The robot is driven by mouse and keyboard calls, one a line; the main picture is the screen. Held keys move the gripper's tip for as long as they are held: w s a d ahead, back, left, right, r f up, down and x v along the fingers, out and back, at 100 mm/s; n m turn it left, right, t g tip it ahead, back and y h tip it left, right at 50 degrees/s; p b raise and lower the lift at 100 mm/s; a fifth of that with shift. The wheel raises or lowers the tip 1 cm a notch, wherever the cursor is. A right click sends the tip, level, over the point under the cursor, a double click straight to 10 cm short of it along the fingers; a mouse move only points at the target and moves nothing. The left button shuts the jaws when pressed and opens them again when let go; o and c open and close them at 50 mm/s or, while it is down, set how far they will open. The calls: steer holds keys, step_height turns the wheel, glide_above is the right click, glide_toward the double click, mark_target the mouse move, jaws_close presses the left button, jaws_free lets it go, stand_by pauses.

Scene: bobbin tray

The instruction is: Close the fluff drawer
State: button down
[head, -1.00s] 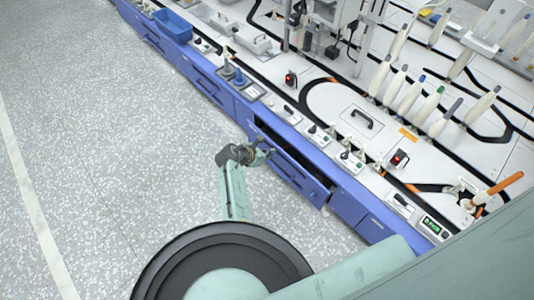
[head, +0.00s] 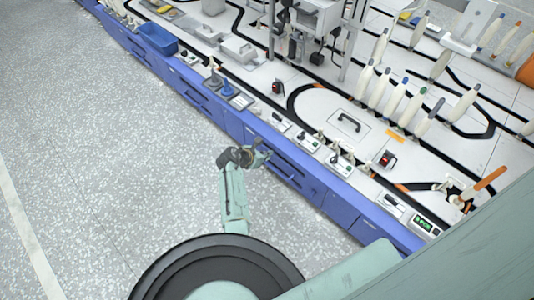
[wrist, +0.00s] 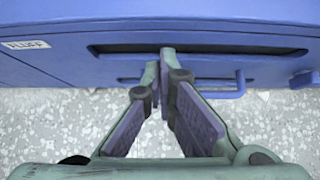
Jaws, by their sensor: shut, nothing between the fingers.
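The fluff drawer (head: 292,172) is a blue drawer in the long blue bench front. Its front shows in the wrist view (wrist: 215,70), with a white "FLUFF" label (wrist: 27,44) at left, a long dark slot and a blue bar handle (wrist: 241,82). In the head view the drawer looks pushed in, with only a thin dark line along its top; I cannot tell if it is fully flush. My gripper (wrist: 160,62) is shut and empty, its fingertips at the drawer front, over the slot and handle in the picture. Contact is unclear. It also shows in the head view (head: 262,154).
The white bench top carries a black track, small control boxes, a red-buttoned box (head: 386,159) and several white bobbins (head: 408,107). A blue bin (head: 157,40) stands farther left. Speckled floor (head: 100,130) left of the bench is clear.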

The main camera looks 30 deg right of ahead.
steer(key=a+f+p+v, duration=0.1)
steer(key=p+v, duration=0.1)
steer(key=v, duration=1)
steer(key=shift+s+a+f, duration=0.15)
steer(key=shift+s+a, duration=0.05)
steer(key=shift+a, duration=0.2)
